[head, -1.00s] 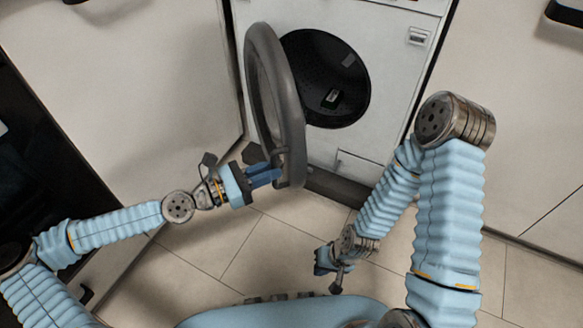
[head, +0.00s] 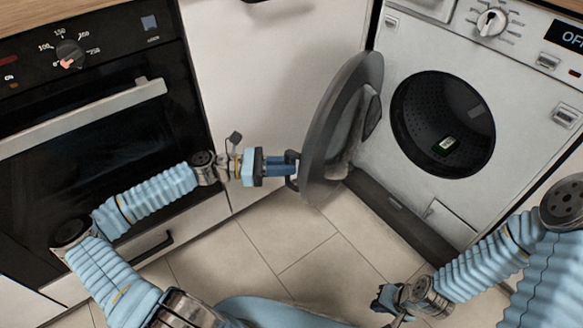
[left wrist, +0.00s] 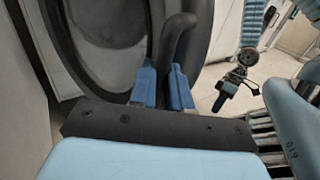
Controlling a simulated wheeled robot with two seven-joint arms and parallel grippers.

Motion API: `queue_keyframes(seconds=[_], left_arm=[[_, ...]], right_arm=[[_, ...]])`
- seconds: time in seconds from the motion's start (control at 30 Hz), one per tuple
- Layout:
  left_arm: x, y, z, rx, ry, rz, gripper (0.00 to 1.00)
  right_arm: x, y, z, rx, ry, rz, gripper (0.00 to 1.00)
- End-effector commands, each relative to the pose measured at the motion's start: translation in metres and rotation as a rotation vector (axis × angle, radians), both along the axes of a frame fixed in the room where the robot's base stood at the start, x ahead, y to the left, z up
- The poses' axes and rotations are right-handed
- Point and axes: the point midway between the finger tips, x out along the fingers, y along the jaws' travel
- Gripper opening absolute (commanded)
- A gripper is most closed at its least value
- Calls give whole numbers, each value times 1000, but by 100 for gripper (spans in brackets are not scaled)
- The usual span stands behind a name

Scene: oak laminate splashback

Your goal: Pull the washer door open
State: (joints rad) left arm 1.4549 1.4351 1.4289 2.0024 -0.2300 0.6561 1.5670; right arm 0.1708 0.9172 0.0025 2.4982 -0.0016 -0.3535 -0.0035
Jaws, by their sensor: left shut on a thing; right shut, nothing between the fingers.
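The washer (head: 412,60) is white and stands at the right in the head view. Its round grey door (head: 322,140) is swung wide open to the left, showing the dark drum opening (head: 443,122). My left gripper (head: 293,168) is shut on the door handle at the door's outer side. In the left wrist view the blue fingers (left wrist: 164,88) are on either side of the dark curved handle (left wrist: 176,42). My right gripper (head: 385,303) is low at the bottom right, over the floor, shut and away from the door; it also shows in the left wrist view (left wrist: 228,90).
A black oven (head: 90,130) with a steel bar handle stands at the left, behind my left arm. A white cabinet front (head: 270,70) lies between oven and washer, behind the door. Tiled floor (head: 310,265) is clear below.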

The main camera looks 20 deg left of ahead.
Motion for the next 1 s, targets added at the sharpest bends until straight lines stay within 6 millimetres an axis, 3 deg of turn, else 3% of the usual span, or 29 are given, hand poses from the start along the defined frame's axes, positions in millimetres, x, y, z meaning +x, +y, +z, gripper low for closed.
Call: queue_keyframes(seconds=[0.03, 0.3, 0.33, 0.5, 1.0], left_arm=[[9, 4, 0, 1, -2, 30, 0], [9, 3, 0, 1, -2, 28, 0], [9, 3, 0, 1, -2, 27, 20], [9, 3, -1, 2, 1, 27, 42], [6, 3, -2, 1, 2, 23, 42]], right_arm=[[0, 0, 0, 0, 0, 0, 0], [0, 0, 0, 0, 0, 0, 0], [0, 0, 0, 0, 0, 0, 0], [0, 0, -1, 0, 0, 0, 0], [0, 0, 0, 0, 0, 0, 0]])
